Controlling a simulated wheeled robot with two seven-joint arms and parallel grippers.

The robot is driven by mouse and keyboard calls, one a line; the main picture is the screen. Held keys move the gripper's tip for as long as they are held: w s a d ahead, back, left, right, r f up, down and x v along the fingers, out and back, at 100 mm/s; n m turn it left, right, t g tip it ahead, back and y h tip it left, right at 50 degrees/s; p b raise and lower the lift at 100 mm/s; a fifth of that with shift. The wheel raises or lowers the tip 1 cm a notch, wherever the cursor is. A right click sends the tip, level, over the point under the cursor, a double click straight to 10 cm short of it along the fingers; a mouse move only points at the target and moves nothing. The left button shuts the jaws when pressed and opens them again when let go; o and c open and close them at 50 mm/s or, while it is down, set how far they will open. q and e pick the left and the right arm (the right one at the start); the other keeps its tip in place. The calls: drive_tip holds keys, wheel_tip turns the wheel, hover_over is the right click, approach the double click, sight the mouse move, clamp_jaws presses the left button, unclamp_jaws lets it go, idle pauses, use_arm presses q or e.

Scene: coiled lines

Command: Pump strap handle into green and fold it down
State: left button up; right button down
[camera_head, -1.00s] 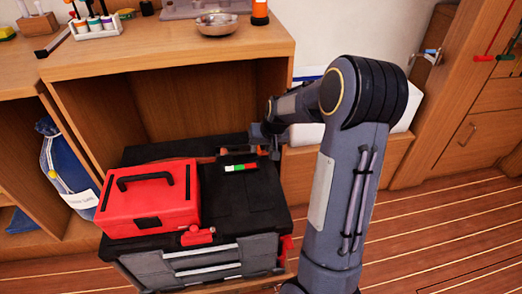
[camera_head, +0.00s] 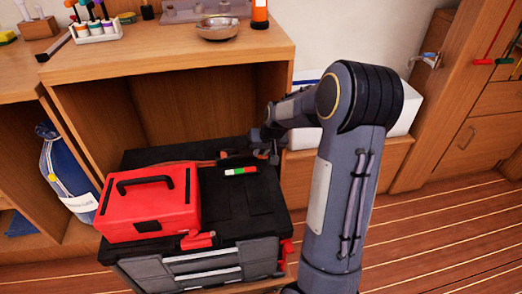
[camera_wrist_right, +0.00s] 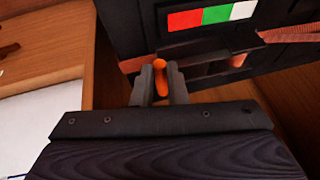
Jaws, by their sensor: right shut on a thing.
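The ratchet strap's indicator (camera_head: 240,171) shows red, green and white on the black case top; it also shows in the right wrist view (camera_wrist_right: 212,15). I cannot make out a pointer on it. The dark strap handle (camera_wrist_right: 215,50) lies beside the indicator, with an orange grip at its end (camera_wrist_right: 161,76). My right gripper (camera_wrist_right: 160,88) is shut on that orange grip. In the head view my right gripper (camera_head: 270,153) is at the case's back right. The orange strap (camera_head: 200,163) runs left from the handle. My left gripper is not in view.
A red toolbox (camera_head: 150,208) sits on the left of the black case (camera_head: 255,205). Wooden shelf walls (camera_head: 85,135) stand behind and left. A metal bowl (camera_head: 218,28) and a pen rack (camera_head: 97,32) are on the shelf above. A white box (camera_head: 400,118) is at right.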

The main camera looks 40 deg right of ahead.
drive_tip(key=w+a+r+n+g+h+p, duration=0.2)
drive_tip(key=w+a+r+g+h+p, duration=0.3)
drive_tip(key=p, duration=0.8)
drive_tip(key=a+r+h, duration=0.3)
drive_tip(key=a+h, duration=0.2)
drive_tip(key=shift+w+n, duration=0.2)
drive_tip(key=shift+n, duration=0.1)
drive_tip(key=shift+a, duration=0.1)
drive_tip(key=c, duration=1.4)
unclamp_jaws()
drive_tip(key=shift+c, duration=0.2)
drive_tip(key=shift+r, duration=0.1)
